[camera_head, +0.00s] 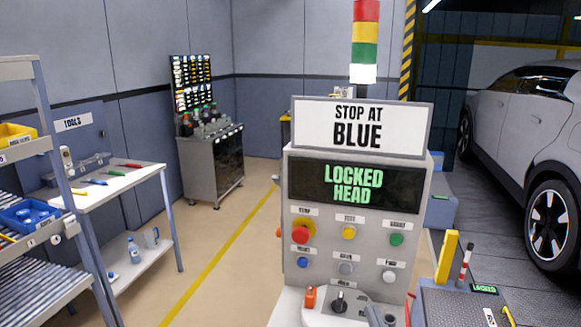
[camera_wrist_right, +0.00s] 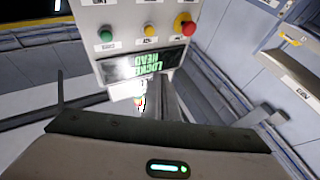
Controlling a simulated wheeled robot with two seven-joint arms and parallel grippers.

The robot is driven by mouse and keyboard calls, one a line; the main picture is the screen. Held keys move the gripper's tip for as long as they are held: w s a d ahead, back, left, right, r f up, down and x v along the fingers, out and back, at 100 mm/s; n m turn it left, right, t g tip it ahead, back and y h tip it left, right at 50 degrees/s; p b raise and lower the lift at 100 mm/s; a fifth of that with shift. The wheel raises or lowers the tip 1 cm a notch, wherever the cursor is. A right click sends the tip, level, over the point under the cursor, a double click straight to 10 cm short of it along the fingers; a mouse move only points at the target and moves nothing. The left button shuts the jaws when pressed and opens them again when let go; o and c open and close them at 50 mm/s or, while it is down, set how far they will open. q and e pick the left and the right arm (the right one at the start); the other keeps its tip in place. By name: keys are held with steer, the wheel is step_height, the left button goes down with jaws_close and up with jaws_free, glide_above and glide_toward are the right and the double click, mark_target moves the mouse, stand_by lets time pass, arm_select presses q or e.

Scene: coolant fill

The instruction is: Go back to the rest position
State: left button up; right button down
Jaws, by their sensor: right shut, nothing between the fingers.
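The grey control console (camera_head: 421,195) stands in front of me, under a white sign (camera_head: 357,127) that reads "STOP AT BLUE". Its screen (camera_head: 355,185) reads "LOCKED HEAD" in green. My right gripper (camera_head: 376,315) shows only in part at the bottom of the head view, low before the console and right of a black knob (camera_head: 339,302). In the right wrist view its fingers (camera_wrist_right: 167,98) are shut and empty, and they overlap the console below its screen (camera_wrist_right: 146,64). Whether they touch anything is unclear. My left gripper is not in view.
The console bears red (camera_head: 300,234), yellow (camera_head: 348,232), green (camera_head: 396,239) and blue (camera_head: 303,263) buttons. A rack (camera_head: 45,105) and tool table (camera_head: 130,180) stand left. A car (camera_head: 525,140) is at right. Floor by the yellow line (camera_head: 225,250) is clear.

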steer(key=s+d+f+g+h, duration=0.15)
steer(key=s+f+g, duration=0.3)
steer(key=f, duration=0.55)
steer(key=s+d+f+g+h, duration=0.15)
steer(key=s+f+g, duration=0.3)
steer(key=f, duration=0.45)
steer(key=s+d+f+g+h, duration=0.15)
steer(key=s+f+g, duration=0.35)
steer(key=s, duration=0.5)
steer(key=s+d+f+g+h, duration=0.15)
steer(key=s+f+g, duration=0.4)
steer(key=s, duration=0.55)
step_height(320, 180, down, 31)
steer(key=s+b, duration=0.1)
steer(key=b, duration=0.1)
steer(key=s+d+f+g+b, duration=0.1)
steer(key=s+d+f+g, duration=0.1)
steer(key=s+f, duration=1.6)
steer(key=shift+d, duration=0.5)
